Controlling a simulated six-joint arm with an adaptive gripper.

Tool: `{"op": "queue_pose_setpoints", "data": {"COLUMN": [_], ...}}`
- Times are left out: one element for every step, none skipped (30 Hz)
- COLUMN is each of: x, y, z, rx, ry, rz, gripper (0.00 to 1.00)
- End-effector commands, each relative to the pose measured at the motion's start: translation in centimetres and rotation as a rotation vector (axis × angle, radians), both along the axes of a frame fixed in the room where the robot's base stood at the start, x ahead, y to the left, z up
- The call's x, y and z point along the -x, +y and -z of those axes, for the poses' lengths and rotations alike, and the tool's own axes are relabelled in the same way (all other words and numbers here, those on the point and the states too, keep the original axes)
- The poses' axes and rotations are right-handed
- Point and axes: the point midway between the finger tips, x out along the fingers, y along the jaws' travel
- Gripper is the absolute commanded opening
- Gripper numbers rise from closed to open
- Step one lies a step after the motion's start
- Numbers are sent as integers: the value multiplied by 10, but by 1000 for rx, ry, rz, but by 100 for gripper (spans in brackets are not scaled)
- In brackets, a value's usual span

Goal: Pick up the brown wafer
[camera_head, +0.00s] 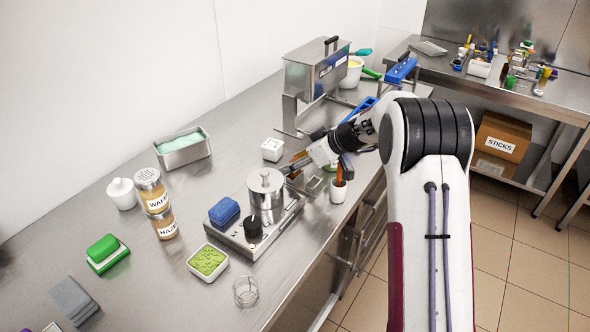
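My gripper (291,170) reaches in from the right, low over the counter, just behind and right of a lidded steel pot (266,193). Its fingers are small and partly hidden, so I cannot tell whether they are open or shut. A small orange-brown patch (299,156) shows right beside the fingers; I cannot tell whether it is the brown wafer or whether it is held. A jar with a label starting "WAFE" (151,190) stands at the left, with a jar labelled "HAZ" (165,224) in front of it.
A white cup (338,192) with orange-brown items stands right of my gripper, near the counter's edge. A white tub (272,150) is behind it. The counter (215,175) is bare between jars and pot.

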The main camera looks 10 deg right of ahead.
Motion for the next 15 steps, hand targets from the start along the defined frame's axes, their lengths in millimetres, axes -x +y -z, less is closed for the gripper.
{"op": "queue_pose_setpoints", "data": {"x": [0,0,0,0,0,0,0,0,0,0,0,0,0,0,0], "y": [0,0,0,0,0,0,0,0,0,0,0,0,0,0,0], "z": [0,0,0,0,0,0,0,0,0,0,0,0,0,0,0], "rx": [0,0,0,0,0,0,0,0,0,0,0,0,0,0,0], "ry": [0,0,0,0,0,0,0,0,0,0,0,0,0,0,0], "rz": [0,0,0,0,0,0,0,0,0,0,0,0,0,0,0], "gripper": [44,44,44,44,44,34,26,18,11,11,11,11,11,11,11]}}
